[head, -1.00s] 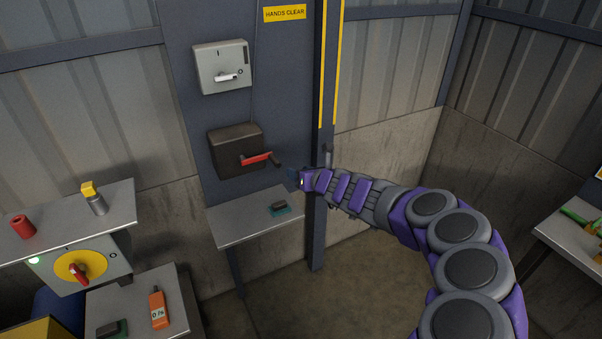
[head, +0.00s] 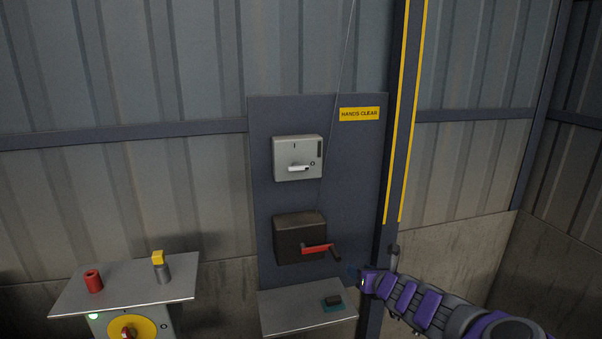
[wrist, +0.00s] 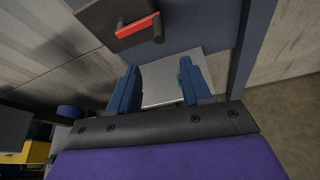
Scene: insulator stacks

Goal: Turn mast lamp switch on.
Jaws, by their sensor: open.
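A light grey switch box (head: 298,158) with I and O marks hangs on the dark blue panel (head: 353,190). Its white handle (head: 299,168) lies sideways, its end toward the O mark. No label on it names the mast lamp. Below it is a dark box (head: 299,226) with a red crank handle (head: 318,248); the crank also shows at the top of the wrist view (wrist: 137,26). My gripper (head: 357,274) is right of and below the dark box, apart from it. In the wrist view its two blue fingers (wrist: 161,92) are spread, with nothing between them.
A small shelf (head: 283,316) below the panel holds a dark block on a teal pad (head: 333,303). At left, a bench (head: 125,281) carries a red cylinder (head: 93,281) and a yellow-topped cylinder (head: 161,266), above a yellow rotary switch (head: 137,329). A post (head: 395,150) stands right of the panel.

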